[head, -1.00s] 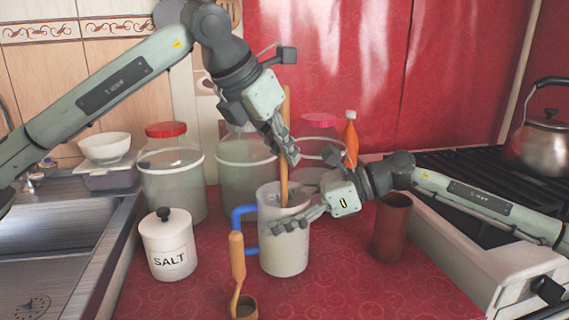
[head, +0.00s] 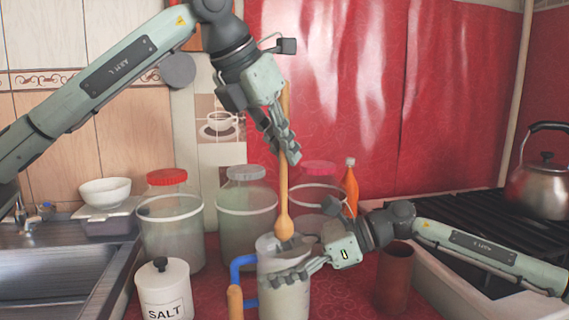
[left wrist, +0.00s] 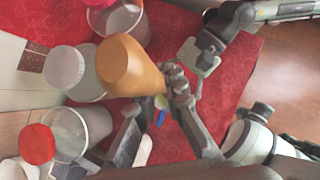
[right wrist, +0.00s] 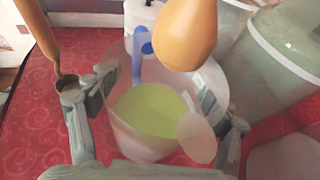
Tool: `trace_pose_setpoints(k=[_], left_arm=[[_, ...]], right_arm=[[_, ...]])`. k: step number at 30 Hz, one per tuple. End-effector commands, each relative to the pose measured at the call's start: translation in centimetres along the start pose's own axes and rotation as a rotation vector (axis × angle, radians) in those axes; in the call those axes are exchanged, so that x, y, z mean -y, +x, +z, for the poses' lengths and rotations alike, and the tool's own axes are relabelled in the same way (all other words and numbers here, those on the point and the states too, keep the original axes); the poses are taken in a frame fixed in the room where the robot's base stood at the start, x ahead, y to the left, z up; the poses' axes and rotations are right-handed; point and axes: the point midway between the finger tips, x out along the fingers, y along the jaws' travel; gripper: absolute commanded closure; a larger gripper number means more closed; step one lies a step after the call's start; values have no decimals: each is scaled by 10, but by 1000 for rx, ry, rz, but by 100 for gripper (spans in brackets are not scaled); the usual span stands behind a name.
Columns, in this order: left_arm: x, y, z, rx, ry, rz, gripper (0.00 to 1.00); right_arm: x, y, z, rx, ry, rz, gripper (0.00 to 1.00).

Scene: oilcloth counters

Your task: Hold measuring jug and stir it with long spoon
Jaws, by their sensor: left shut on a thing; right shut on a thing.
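The measuring jug (head: 285,299) is a translucent whitish vessel with a blue handle (head: 240,264) on its left, upright on the red counter. The right wrist view shows yellow-green liquid (right wrist: 150,110) in it. My right gripper (head: 297,266) is shut on the jug, its fingers on either side of the wall. My left gripper (head: 284,150) is shut on the long wooden spoon (head: 284,195) and holds it upright.
Several lidded jars stand behind, one with a red lid (head: 167,178). A salt canister (head: 163,292) is at the left and a brown cup (head: 394,280) at the right.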

Motion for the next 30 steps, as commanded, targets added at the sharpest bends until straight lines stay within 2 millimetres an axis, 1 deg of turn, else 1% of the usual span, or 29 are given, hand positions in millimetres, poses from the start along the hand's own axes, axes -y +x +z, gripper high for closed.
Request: trace_pose_setpoints(k=[3, 12, 16, 30], left_arm=[[1, -10, 7, 1, 0, -1, 100], [0, -30, 21, 1, 0, -1, 100], [1, -33, 23, 0, 1, -2, 100], [1, -33, 23, 0, 1, -1, 100]], right_arm=[[0, 0, 0, 0, 0, -1, 81], [0, 0, 0, 0, 0, -1, 81], [0, 0, 0, 0, 0, -1, 81], [0, 0, 0, 0, 0, -1, 81]])
